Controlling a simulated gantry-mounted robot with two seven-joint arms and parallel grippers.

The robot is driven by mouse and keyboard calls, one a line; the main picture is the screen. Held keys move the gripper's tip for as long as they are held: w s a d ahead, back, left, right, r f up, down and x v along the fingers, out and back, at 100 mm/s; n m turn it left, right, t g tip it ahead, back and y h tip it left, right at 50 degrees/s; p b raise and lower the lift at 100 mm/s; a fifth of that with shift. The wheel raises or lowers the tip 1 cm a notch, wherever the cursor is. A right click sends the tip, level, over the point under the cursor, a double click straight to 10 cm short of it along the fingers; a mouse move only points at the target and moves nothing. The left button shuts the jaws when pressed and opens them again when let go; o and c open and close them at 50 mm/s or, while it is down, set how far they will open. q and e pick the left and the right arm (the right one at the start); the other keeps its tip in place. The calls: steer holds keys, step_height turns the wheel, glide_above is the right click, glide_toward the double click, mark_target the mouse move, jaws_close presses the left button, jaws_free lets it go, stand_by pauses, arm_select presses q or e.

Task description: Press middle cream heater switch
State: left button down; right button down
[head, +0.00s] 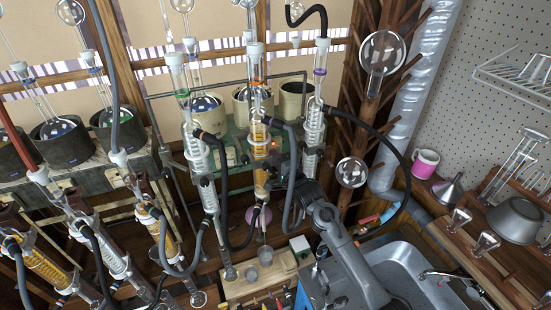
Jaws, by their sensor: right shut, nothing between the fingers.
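The middle cream heater (241,104) stands between the left cream heater (212,121) and the right cream heater (296,101) on a green-topped stand. Glass condensers stand in front of them. My right arm reaches up from the lower right. Its gripper (276,160) is shut and empty, in front of the stand below the middle and right heaters. Tubing and condensers partly cover the fingers. A small orange-red spot shows just above the fingertips. The middle heater's switch cannot be made out clearly, and I cannot tell whether the fingers touch it. My left gripper is not in view.
Glass condensers with grey and black hoses (238,187) crowd the space around the gripper. Dark heaters (60,142) stand at the left. A wooden drying rack (368,95) and a metal sink (407,272) are at the right. A pink mug (425,165) stands behind the sink.

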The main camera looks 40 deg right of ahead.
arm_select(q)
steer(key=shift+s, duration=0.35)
arm_select(e)
steer(key=m+h, duration=0.1)
steer(key=h, duration=0.1)
steer(key=m+g+h, duration=0.1)
steer(key=shift+w+a+f+m+h, duration=0.3)
steer(key=shift+w+f+h, duration=0.05)
steer(key=shift+h, duration=0.05)
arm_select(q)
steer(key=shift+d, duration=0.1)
